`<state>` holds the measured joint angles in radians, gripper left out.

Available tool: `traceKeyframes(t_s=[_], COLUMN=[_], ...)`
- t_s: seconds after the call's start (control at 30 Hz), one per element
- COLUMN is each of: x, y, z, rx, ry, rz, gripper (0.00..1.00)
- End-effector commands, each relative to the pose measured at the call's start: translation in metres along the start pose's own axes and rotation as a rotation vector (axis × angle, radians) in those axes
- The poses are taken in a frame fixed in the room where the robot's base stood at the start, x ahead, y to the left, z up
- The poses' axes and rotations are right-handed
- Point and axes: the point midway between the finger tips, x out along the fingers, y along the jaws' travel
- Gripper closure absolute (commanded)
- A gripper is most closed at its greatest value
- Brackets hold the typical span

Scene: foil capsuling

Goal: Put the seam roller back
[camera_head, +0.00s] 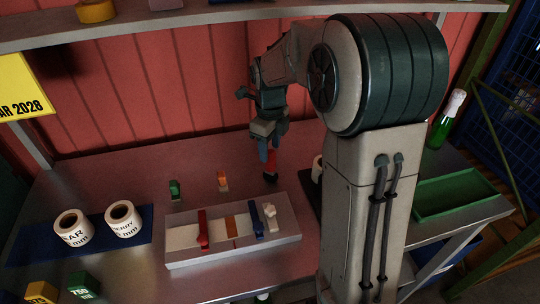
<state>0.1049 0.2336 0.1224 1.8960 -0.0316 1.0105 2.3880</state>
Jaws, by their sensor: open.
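My gripper (268,150) points down over the back of the table, behind the grey tray. It is open. A small red piece with a dark lower end (270,175) shows directly below and between its fingers; I cannot tell whether they touch it. The grey tray (190,259) holds a red-handled tool (203,232), an orange piece (231,226), a blue tool (256,222) and a white piece (270,217). I cannot tell for sure which thing is the seam roller. My arm hides part of the table to the right.
A green piece (175,189) and an orange piece (223,181) stand behind the tray. Two white label rolls (73,228) sit on a blue mat (30,246) at left. A green tray (428,208) and a bottle (443,125) are at right. A shelf (190,19) hangs above.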

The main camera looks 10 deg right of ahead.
Motion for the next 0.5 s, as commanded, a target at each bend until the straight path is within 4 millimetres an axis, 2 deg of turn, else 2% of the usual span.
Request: traceKeyframes(t_s=[0.1, 0.3, 0.37, 0.5], x=[-0.019, -0.035, -0.039, -0.048], y=[0.000, 0.003, 0.006, 0.023], z=[0.000, -0.002, -0.006, -0.021], rx=[0.000, -0.032, -0.086, -0.325], ry=[-0.002, -0.002, -0.006, -0.016], rz=[-0.002, -0.002, -0.009, -0.036], gripper=[0.52, 0.52, 0.52, 0.52])
